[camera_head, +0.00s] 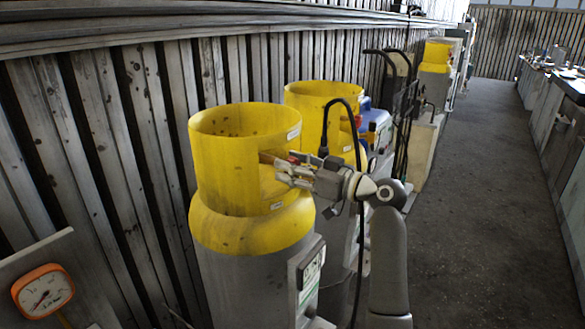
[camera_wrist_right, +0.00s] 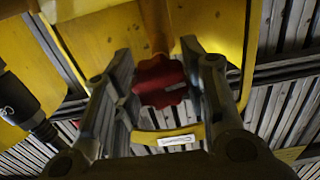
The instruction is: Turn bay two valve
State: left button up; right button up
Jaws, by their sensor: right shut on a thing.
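A yellow and grey cylinder (camera_head: 250,232) stands nearest, with a yellow collar on top that has an opening on its right side. My right gripper (camera_head: 284,170) reaches into that opening from the right. In the right wrist view, a red lobed valve knob (camera_wrist_right: 158,83) on a brass stem (camera_wrist_right: 156,26) sits between the two fingers. The right gripper is shut on this knob. Only a small bit of red shows beside the fingers in the head view; the rest is hidden. My left gripper is not in view.
A second yellow-collared cylinder (camera_head: 322,97) stands just behind, with a blue container (camera_head: 376,122) beside it. A dark hose (camera_head: 327,130) hangs close to my right arm. An orange gauge (camera_head: 43,291) is at the lower left. The floor (camera_head: 470,190) on the right is clear.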

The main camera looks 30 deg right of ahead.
jog(key=m, duration=0.4)
jog(key=shift+p, duration=0.3)
jog(key=m+p, duration=0.1)
jog(key=m, duration=0.3)
jog(key=shift+r, duration=0.1)
jog(key=m+p, duration=0.2)
jog(key=m, duration=0.1)
jog(key=shift+r+m+p, duration=0.1)
jog(key=shift+m+p, duration=0.2)
jog(key=shift+m, duration=0.1)
jog(key=m+p, duration=0.3)
jog(key=m, duration=0.1)
jog(key=shift+m+p, duration=0.6)
jog(key=shift+m, duration=1.4)
jog(key=o, duration=1)
